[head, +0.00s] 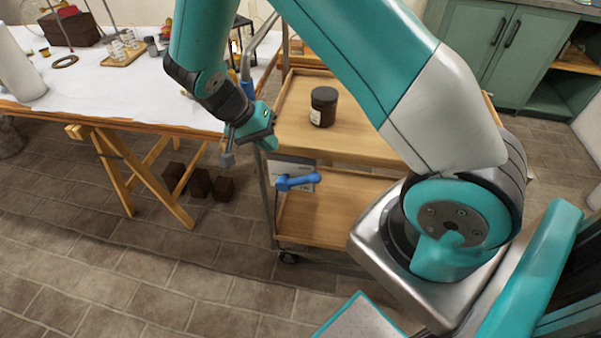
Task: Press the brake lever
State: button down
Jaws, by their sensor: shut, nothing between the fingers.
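A blue lever (297,182), which looks like the brake lever, sits in front of a small pale plate on the left end of the wooden cart (350,148). It points to the right, roughly level, between the cart's upper and lower trays. My gripper (227,160) is to the left of the lever and a little higher in the picture, pointing down. Its fingers are shut and empty. A gap shows between the fingers and the lever. My arm hides part of the cart's top and its right side.
A dark jar (323,106) stands on the cart's upper tray. A trestle table (110,85) with a white cloth and several small items is at the left. Dark blocks (200,183) lie on the floor under it. Green cabinets (510,45) stand at the back right. The tiled floor in front is clear.

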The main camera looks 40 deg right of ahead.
aim_at(305, 177)
jog(key=p+x, duration=0.1)
jog(key=x, duration=1.3)
jog(key=shift+a, duration=0.15)
